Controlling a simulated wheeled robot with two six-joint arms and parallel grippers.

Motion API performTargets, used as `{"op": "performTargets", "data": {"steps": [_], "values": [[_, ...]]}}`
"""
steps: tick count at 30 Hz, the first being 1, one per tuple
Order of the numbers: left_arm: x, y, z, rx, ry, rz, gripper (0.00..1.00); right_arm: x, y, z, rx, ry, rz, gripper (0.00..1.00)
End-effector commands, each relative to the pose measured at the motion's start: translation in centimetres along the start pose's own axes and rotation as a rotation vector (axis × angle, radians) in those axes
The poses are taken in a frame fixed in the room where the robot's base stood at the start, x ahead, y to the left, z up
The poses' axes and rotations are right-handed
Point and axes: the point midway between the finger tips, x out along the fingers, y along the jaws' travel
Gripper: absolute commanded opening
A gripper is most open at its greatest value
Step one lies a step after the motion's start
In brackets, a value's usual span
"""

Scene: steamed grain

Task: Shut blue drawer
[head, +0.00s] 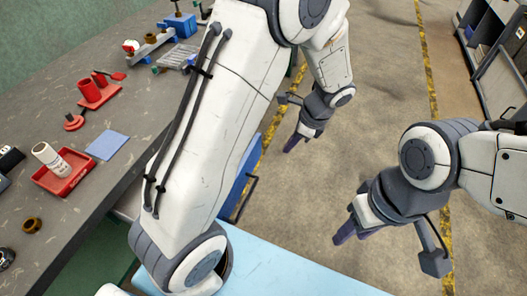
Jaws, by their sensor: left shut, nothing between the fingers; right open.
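The blue drawer (239,178) shows beside the workbench, mostly hidden behind my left arm. Its blue front panel with a dark bar handle (247,196) stands out from the bench side, so the drawer looks open. How far it is pulled out cannot be seen. My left gripper (292,144) is shut and empty, up and to the right of the drawer front, over the floor and apart from the handle. My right gripper (346,234) is open and empty, to the right of the drawer and over the floor.
The grey workbench (50,245) runs along the left, carrying a red tray (67,183) with a white bottle (47,154), a blue pad (107,146) and red parts. A light blue surface (270,270) lies at the bottom. Open floor lies right; shelving (490,60) stands top right.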

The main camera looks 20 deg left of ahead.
Motion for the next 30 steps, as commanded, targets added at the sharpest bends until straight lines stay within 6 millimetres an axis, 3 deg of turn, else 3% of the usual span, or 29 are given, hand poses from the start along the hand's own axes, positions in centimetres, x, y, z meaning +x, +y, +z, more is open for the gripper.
{"op": "performTargets", "data": {"steps": [1,6,11,21,30], "values": [[1.3,-0.7,0.3,0.032,-0.016,0.007,0.00,0.1,0.0,0.0,0.000,0.000,0.000,0.45],[3.2,-1.7,0.8,0.089,-0.036,0.010,0.00,0.2,0.0,0.0,0.000,0.000,0.000,0.45],[5.6,-1.6,1.0,0.089,-0.036,0.013,0.00,0.4,0.0,0.0,0.000,0.000,0.000,0.45],[12.8,-1.4,1.2,0.086,-0.035,0.014,0.00,1.1,0.1,0.1,0.000,0.000,0.000,0.45],[13.8,-1.8,4.7,0.084,-0.034,0.010,0.00,0.4,0.0,0.0,0.000,0.000,0.000,0.45]]}}
